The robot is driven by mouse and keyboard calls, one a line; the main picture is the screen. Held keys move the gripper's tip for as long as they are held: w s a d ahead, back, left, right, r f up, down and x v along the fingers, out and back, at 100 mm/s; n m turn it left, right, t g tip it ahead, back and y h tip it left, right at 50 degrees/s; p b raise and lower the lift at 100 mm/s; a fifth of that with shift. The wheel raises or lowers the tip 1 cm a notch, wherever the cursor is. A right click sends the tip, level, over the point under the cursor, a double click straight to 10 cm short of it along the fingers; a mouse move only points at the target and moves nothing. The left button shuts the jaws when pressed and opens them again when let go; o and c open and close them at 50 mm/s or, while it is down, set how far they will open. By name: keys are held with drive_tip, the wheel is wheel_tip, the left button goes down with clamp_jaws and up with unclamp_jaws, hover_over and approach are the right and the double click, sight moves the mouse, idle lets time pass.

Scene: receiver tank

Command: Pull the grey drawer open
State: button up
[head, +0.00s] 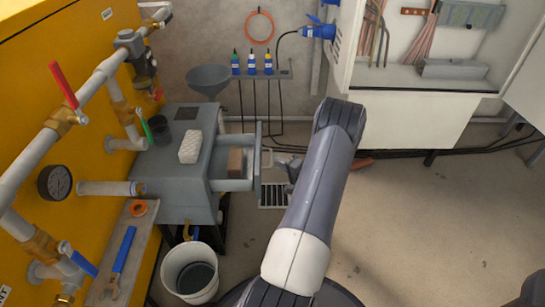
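The grey drawer (230,185) is in the grey cabinet (185,205) left of centre. It stands out to the right of the cabinet, with its inside showing from above. A brown block (235,162) is inside it. The drawer front (258,170) is upright at its right end. My gripper (280,163) is just right of the drawer front, partly hidden behind my own arm. I cannot tell if it touches the handle or whether its fingers are open or shut.
A white textured block (190,147), a dark cup (158,130) and a funnel (209,78) are on or by the cabinet top. A white bucket (190,272) stands in front. Yellow machinery with pipes (85,95) fills the left. Floor at right (440,220) is largely clear.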

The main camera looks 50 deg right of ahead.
drive_tip(key=s, duration=0.4)
drive_tip(key=s+p, duration=0.1)
drive_tip(key=s, duration=0.1)
drive_tip(key=shift+a+r, duration=0.3)
drive_tip(key=shift+r, duration=0.1)
drive_tip(key=w+b, duration=0.1)
drive_tip(key=w, duration=0.2)
drive_tip(key=w+f+b, duration=0.1)
drive_tip(key=w, duration=0.6)
drive_tip(key=shift+w+d+f+b, duration=0.1)
drive_tip(key=shift+d+f+b, duration=0.2)
drive_tip(key=shift+d+b, duration=0.1)
drive_tip(key=shift+w, duration=0.4)
drive_tip(key=shift+r, duration=0.1)
